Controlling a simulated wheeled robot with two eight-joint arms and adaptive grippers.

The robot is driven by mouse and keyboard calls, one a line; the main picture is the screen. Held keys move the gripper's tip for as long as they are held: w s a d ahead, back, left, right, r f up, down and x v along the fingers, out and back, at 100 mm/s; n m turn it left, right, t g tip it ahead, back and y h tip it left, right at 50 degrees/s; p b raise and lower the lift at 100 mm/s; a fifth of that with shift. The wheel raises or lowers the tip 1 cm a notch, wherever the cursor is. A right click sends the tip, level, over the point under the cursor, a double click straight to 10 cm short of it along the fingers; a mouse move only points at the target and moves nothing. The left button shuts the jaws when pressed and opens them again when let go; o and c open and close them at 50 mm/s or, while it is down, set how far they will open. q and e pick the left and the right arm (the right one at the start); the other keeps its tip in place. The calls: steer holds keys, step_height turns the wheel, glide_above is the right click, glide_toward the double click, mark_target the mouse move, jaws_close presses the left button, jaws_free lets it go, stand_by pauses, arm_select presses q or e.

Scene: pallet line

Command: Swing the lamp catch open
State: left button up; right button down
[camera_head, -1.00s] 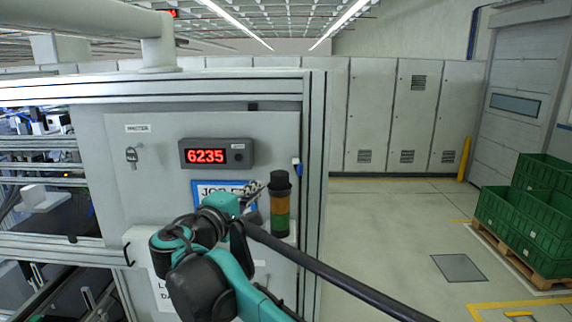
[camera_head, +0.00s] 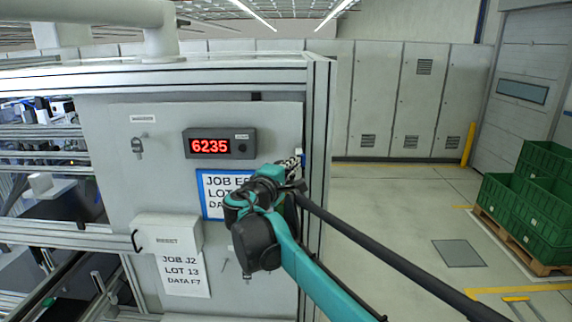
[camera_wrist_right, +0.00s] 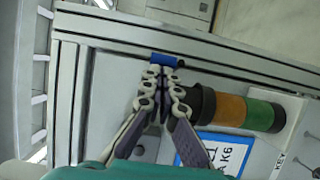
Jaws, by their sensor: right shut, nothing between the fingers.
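A small blue tab (camera_wrist_right: 164,60), apparently the catch, sits at the edge of the cabinet's frame; in the head view a bit of it (camera_head: 303,158) shows beside my fingers. My right gripper (camera_wrist_right: 163,72) is shut and empty, its fingertips right at the tab; I cannot tell whether they touch. It also shows in the head view (camera_head: 298,160), at the panel's right edge. The stack lamp (camera_wrist_right: 233,108), with black, amber and green sections, lies beside the fingers in the wrist view. In the head view my right arm hides the lamp. My left gripper is out of view.
The cabinet panel (camera_head: 165,190) carries a red display (camera_head: 219,144) reading 6235, a blue-framed job card (camera_head: 213,205), a key switch (camera_head: 137,147) and a RESET cover (camera_head: 168,233). Green crates (camera_head: 535,205) stand on a pallet at right. The floor between is clear.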

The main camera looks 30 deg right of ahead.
steer(key=shift+w, duration=0.1)
steer(key=shift+s+d, duration=0.3)
steer(key=shift+d, duration=0.2)
steer(key=shift+s+d, duration=0.25)
steer(key=shift+d, duration=0.2)
steer(key=shift+a, duration=0.1)
